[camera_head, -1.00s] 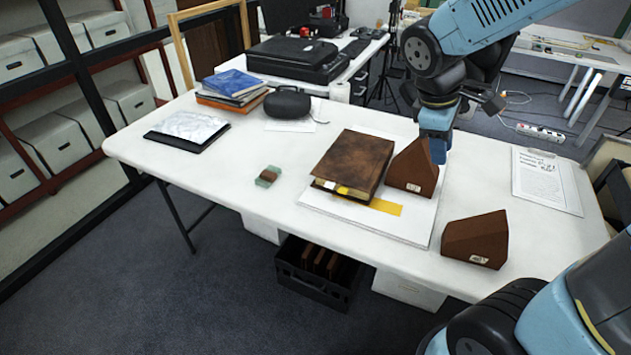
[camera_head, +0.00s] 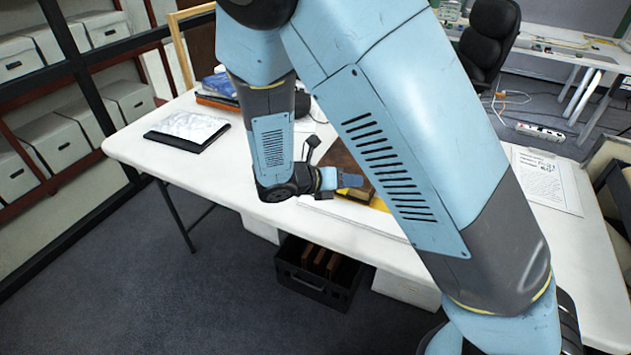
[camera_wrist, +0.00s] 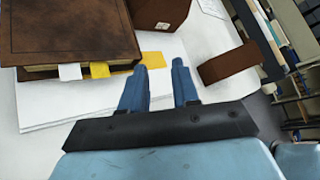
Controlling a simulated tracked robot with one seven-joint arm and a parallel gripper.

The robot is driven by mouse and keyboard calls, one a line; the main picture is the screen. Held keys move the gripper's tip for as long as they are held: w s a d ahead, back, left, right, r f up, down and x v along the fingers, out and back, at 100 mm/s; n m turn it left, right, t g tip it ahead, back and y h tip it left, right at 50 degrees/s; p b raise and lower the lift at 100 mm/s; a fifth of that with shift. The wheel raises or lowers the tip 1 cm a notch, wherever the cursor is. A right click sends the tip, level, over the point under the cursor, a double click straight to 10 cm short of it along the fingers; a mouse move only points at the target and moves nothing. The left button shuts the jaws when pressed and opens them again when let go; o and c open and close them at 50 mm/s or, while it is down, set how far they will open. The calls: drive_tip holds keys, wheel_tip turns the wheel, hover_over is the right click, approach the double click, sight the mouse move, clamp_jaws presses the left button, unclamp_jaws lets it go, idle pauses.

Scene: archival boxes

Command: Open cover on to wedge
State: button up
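The brown leather-covered book (camera_wrist: 70,30) lies closed on a white board (camera_wrist: 40,110) in the wrist view, with white and yellow tabs at its page edge. In the head view only part of the book (camera_head: 338,156) shows behind my arm. One brown wedge (camera_wrist: 158,14) stands close to the right of the book, and a second wedge (camera_wrist: 230,66) lies further right; my arm hides both in the head view. My gripper (camera_wrist: 160,82) is open and empty, its fingers apart near the book's tabbed edge, also seen in the head view (camera_head: 352,181).
A dark pad with a clear bag (camera_head: 190,127) and stacked books (camera_head: 217,92) are at the table's left. A clipboard with paper (camera_head: 545,180) lies at the right. The table's front left is clear. A black crate (camera_head: 315,275) stands on the floor below.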

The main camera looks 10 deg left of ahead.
drive_tip(key=s+a+f+n+t+y, duration=0.2)
drive_tip(key=a+f+n+t, duration=0.3)
drive_tip(key=a+n, duration=0.25)
drive_tip(key=s+a+f+n+t+y, duration=0.1)
drive_tip(key=a+f+n+t+y, duration=0.3)
drive_tip(key=a+n, duration=0.4)
drive_tip(key=shift+n+t+h, duration=0.4)
drive_tip(key=shift+n+h, duration=0.15)
drive_tip(key=shift+h, duration=0.15)
drive_tip(key=x, duration=0.9)
drive_tip(key=d+x, duration=0.1)
drive_tip(key=x, duration=0.4)
drive_tip(key=shift+s+f, duration=0.2)
drive_tip(key=shift+f, duration=0.1)
clamp_jaws()
